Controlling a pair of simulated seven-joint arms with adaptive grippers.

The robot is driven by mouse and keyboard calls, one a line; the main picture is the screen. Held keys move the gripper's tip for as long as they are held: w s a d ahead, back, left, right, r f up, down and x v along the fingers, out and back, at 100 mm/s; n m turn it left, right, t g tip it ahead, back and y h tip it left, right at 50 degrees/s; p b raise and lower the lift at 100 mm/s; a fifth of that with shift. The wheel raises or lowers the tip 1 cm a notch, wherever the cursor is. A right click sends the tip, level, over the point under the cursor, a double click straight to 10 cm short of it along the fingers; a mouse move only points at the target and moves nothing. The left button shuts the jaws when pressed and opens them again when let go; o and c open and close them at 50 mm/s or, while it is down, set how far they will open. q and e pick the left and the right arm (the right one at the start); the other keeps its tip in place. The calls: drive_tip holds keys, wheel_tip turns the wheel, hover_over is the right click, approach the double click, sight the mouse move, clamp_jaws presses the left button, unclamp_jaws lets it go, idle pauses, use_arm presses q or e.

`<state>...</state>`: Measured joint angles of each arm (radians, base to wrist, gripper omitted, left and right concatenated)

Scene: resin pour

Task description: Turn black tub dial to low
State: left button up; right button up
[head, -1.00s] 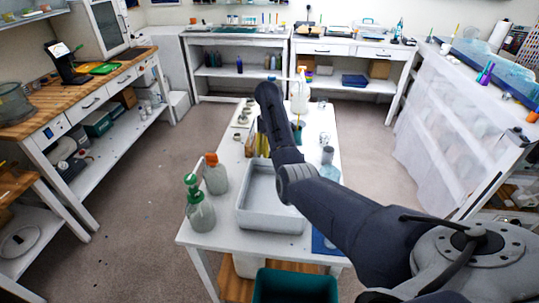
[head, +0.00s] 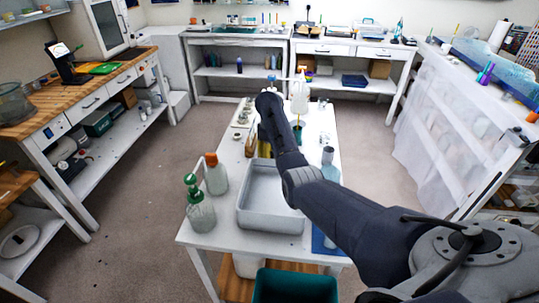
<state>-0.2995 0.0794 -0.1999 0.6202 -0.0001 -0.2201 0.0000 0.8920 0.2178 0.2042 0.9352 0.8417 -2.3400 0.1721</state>
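I cannot make out a black tub or its dial for certain in the head view. My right arm comes in from the lower right and reaches over the white table (head: 216,245). Its far end, with the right gripper (head: 266,128), is over the far half of the table, and the arm hides most of the gripper. The fingertips cannot be made out, so open or shut does not show. My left gripper is not in view.
A grey tray (head: 262,222) stands on the near half of the table. A green-topped bottle (head: 201,211) and an orange-capped bottle (head: 215,178) are left of it. A spray bottle (head: 300,95) stands at the far end. A teal bin (head: 295,287) is below the near edge.

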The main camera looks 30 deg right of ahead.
clamp_jaws()
drive_tip(key=shift+n, duration=0.4)
drive_tip(key=n, duration=0.7)
drive_tip(key=shift+n, duration=0.3)
drive_tip(key=n, duration=0.5)
drive_tip(key=shift+n, duration=0.3)
drive_tip(key=n, duration=0.5)
drive_tip(key=shift+n, duration=0.6)
